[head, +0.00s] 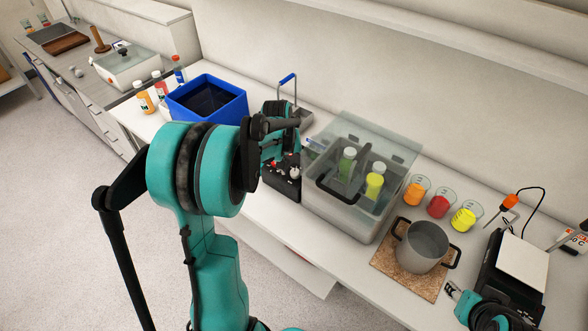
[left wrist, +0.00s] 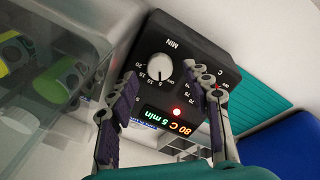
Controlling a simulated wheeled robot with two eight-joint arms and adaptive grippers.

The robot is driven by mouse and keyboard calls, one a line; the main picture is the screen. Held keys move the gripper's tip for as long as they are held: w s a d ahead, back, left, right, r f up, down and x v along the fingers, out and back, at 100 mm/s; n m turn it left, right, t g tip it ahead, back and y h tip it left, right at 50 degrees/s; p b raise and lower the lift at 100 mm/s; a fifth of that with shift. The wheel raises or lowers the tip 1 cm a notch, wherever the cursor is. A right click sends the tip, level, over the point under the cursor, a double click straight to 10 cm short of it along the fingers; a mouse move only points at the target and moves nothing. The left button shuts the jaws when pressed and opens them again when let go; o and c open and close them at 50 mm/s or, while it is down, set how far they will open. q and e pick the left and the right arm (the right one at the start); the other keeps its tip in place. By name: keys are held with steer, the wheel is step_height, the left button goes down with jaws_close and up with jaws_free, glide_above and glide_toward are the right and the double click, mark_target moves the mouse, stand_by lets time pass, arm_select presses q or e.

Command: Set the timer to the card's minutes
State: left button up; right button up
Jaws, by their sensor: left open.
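The timer is a black control box (head: 283,180) beside the clear bath; in the left wrist view its white knob (left wrist: 159,70) has a MIN label, an OFF mark and numbers around it. I cannot read where the knob points. A dark panel (left wrist: 168,119) at its near side reads "80 C 5 min"; a red light glows above it. My left gripper (left wrist: 164,76) is open, its fingers on either side of the knob in that view; contact is not clear. In the head view it is mostly hidden behind my arm. My right gripper (head: 453,290) shows partly at the lower right.
The clear bath (head: 345,222) with green and yellow bottles stands right of the box. A blue bin (head: 240,103) stands to its left. Beakers (head: 440,204), a pot (head: 421,246) on a cork mat and a hot device occupy the right side.

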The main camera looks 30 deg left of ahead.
arm_select(q)
steer(key=v, duration=1)
